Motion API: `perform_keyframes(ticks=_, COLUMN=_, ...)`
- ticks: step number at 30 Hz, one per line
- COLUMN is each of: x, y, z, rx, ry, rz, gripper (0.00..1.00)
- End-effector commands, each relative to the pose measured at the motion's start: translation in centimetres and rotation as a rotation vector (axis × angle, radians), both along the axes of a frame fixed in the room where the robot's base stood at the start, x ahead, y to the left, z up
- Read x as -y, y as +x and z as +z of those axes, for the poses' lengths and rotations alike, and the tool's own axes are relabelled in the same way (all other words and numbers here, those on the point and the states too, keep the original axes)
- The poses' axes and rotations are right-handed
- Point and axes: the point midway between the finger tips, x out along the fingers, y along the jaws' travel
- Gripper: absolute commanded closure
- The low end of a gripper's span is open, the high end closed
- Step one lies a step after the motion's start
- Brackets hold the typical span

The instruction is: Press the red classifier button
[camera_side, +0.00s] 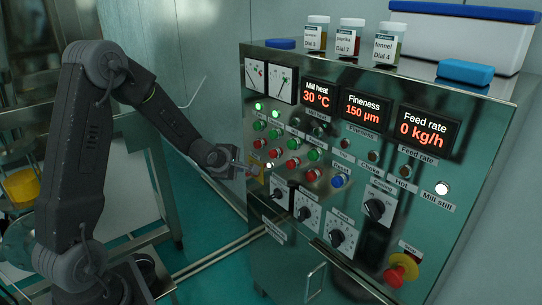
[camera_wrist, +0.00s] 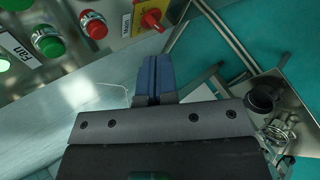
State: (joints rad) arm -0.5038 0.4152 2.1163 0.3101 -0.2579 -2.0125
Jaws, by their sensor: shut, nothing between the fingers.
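The steel control panel (camera_side: 385,145) carries several red and green buttons in rows at its left part. Red buttons (camera_side: 293,143) show there, but their labels are too small to read, so I cannot tell which is the classifier button. My gripper (camera_side: 246,171) is at the panel's left edge, beside the lower button rows. In the wrist view my blue fingers (camera_wrist: 154,68) are shut and empty, apart from any button. A red button (camera_wrist: 93,25) and a green button (camera_wrist: 47,42) labelled "Fan" lie to the upper left of the fingers.
A red main switch on a yellow plate (camera_wrist: 150,18) is close above my fingertips. A red emergency stop (camera_side: 402,270) and black dials (camera_side: 337,238) sit lower on the panel. Jars (camera_side: 350,38) stand on top. A side table (camera_wrist: 270,95) holds a black cup.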

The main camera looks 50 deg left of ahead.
Motion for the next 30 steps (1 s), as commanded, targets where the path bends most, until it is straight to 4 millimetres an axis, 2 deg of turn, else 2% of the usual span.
perform_keyframes(ticks=9, x=0.0, y=0.0, z=0.0, rx=0.002, ry=-0.002, rz=0.002, gripper=1.00)
perform_keyframes(ticks=14, x=0.0, y=0.7, z=0.0, rx=0.000, ry=0.000, rz=0.000, gripper=1.00)
perform_keyframes(ticks=30, x=0.0, y=7.4, z=0.0, rx=0.000, ry=-0.001, rz=0.001, gripper=1.00)
